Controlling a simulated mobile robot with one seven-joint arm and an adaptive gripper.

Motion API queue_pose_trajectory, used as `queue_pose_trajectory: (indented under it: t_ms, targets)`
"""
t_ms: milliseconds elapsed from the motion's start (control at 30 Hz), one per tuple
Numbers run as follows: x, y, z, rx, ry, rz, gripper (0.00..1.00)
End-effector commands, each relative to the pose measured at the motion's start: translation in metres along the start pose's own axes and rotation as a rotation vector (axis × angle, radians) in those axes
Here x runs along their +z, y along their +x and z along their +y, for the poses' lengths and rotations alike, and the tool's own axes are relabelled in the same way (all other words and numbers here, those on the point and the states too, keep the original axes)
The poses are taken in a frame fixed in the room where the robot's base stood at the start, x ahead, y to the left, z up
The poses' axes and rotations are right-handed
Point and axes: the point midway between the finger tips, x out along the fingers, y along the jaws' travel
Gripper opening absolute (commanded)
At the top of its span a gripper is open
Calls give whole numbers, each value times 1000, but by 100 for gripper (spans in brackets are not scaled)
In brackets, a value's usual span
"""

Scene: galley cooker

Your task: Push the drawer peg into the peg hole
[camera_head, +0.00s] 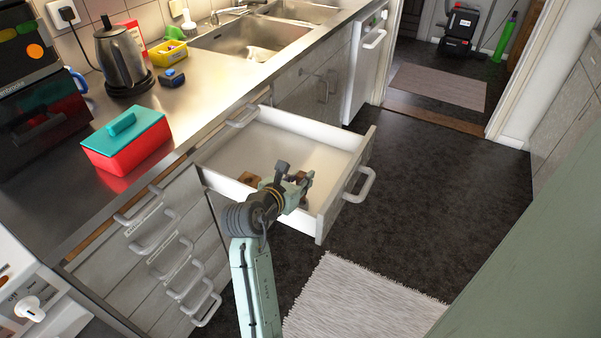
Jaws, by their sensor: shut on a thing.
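The open white drawer (335,138) is pulled out below the counter. A small brown wooden block (249,179) lies in it near its left side, partly hidden by my arm; I cannot make out a peg hole in it. The jaws hide most of the piece. It is to the right of the block and apart from it.
The drawer front with its handle (360,184) stands out over the dark floor. On the counter are a red box with a teal lid (125,141), a kettle (121,58) and a yellow container (168,53). A pale rug (360,305) lies on the floor.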

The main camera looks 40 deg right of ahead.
Motion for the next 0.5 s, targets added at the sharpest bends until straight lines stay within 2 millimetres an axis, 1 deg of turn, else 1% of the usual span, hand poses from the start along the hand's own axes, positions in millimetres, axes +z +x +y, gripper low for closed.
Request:
queue_pose_trajectory:
  t_ms: [267,500]
  targets:
    - [-1,0,0,1,-1,0,1]
    - [-7,2,1,1,-1,1,1]
